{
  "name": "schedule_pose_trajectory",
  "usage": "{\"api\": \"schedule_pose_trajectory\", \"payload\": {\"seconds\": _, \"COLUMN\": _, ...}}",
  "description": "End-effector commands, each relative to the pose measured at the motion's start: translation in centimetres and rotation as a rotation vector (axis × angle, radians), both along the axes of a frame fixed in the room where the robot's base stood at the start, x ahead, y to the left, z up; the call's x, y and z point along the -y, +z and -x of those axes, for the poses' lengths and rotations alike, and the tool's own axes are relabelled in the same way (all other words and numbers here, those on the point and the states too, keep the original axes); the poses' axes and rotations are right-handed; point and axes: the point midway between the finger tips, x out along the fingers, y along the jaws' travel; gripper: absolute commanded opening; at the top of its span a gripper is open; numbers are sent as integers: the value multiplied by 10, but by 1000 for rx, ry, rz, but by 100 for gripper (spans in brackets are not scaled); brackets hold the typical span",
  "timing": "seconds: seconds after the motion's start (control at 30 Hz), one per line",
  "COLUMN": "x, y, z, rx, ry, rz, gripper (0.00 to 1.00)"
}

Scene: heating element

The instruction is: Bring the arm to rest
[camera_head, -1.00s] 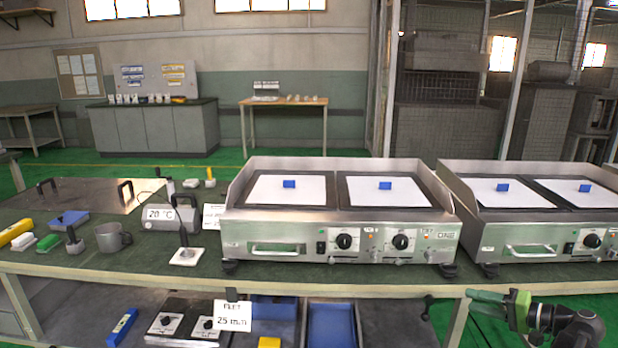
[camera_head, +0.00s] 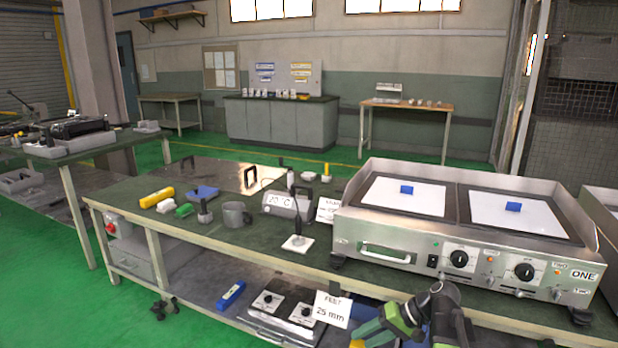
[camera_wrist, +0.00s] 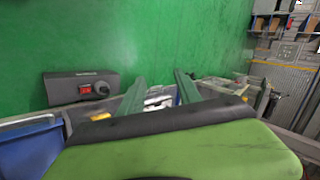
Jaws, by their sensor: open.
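My gripper (camera_head: 366,330) is at the bottom right of the head view, low in front of the workbench's front edge. Its green parts point left, and my dark arm joints are behind it. In the wrist view, the two green fingers (camera_wrist: 160,86) stand apart with nothing held between them. Part of my arm is cut off by the bottom edge of the head view.
The workbench (camera_head: 130,198) carries a steel griddle (camera_head: 400,252) with blue blocks on white sheets, a mug (camera_head: 236,215) and a temperature display (camera_head: 283,203). A lower shelf holds a blue-and-white tool (camera_head: 231,294). Green floor (camera_head: 50,270) is clear at left.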

Motion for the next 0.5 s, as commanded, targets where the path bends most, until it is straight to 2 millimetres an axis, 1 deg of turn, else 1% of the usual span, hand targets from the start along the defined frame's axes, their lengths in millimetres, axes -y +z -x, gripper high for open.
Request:
{"api": "schedule_pose_trajectory", "payload": {"seconds": 0.03, "x": -28, "y": -9, "z": 8, "rx": -21, "ry": 49, "rz": 52, "gripper": 40}}
{"api": "schedule_pose_trajectory", "payload": {"seconds": 0.1, "x": -55, "y": -23, "z": 18, "rx": -49, "ry": 103, "rz": 135, "gripper": 40}}
{"api": "schedule_pose_trajectory", "payload": {"seconds": 0.2, "x": -81, "y": -40, "z": 33, "rx": -77, "ry": 161, "rz": 264, "gripper": 40}}
{"api": "schedule_pose_trajectory", "payload": {"seconds": 0.27, "x": -91, "y": -50, "z": 43, "rx": -91, "ry": 187, "rz": 354, "gripper": 40}}
{"api": "schedule_pose_trajectory", "payload": {"seconds": 0.3, "x": -92, "y": -57, "z": 49, "rx": -100, "ry": 196, "rz": 424, "gripper": 40}}
{"api": "schedule_pose_trajectory", "payload": {"seconds": 0.37, "x": -83, "y": -64, "z": 56, "rx": -112, "ry": 189, "rz": 526, "gripper": 40}}
{"api": "schedule_pose_trajectory", "payload": {"seconds": 0.5, "x": -26, "y": -73, "z": 61, "rx": -144, "ry": 89, "rz": 756, "gripper": 40}}
